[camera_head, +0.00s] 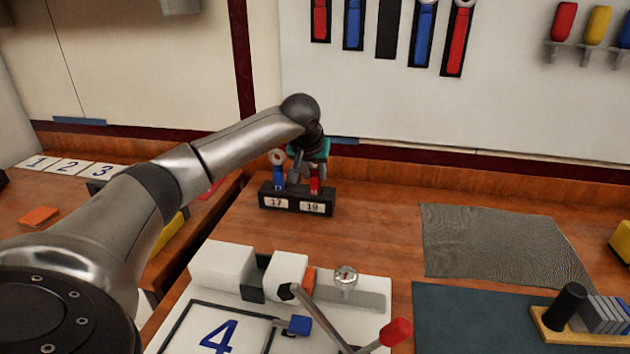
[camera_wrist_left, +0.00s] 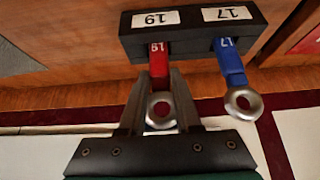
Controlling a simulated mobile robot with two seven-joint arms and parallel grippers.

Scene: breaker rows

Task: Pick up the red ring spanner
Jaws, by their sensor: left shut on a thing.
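The red ring spanner (camera_head: 315,183) stands upright in the slot marked 19 of a black holder (camera_head: 297,207). In the left wrist view the red spanner (camera_wrist_left: 158,64) shows its red handle at the holder (camera_wrist_left: 189,28) and its metal ring between my fingers. My left gripper (camera_wrist_left: 160,82) is shut on the spanner's upper part, just below the ring. In the head view my left gripper (camera_head: 307,168) is partly hidden by its own arm. The right gripper is not in view.
A blue ring spanner (camera_head: 278,180) stands beside it in slot 17, close to my left fingers. A white board with a vise (camera_head: 220,265) and levers lies in front. A grey mat (camera_head: 500,245) lies right. The bench right of the holder is clear.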

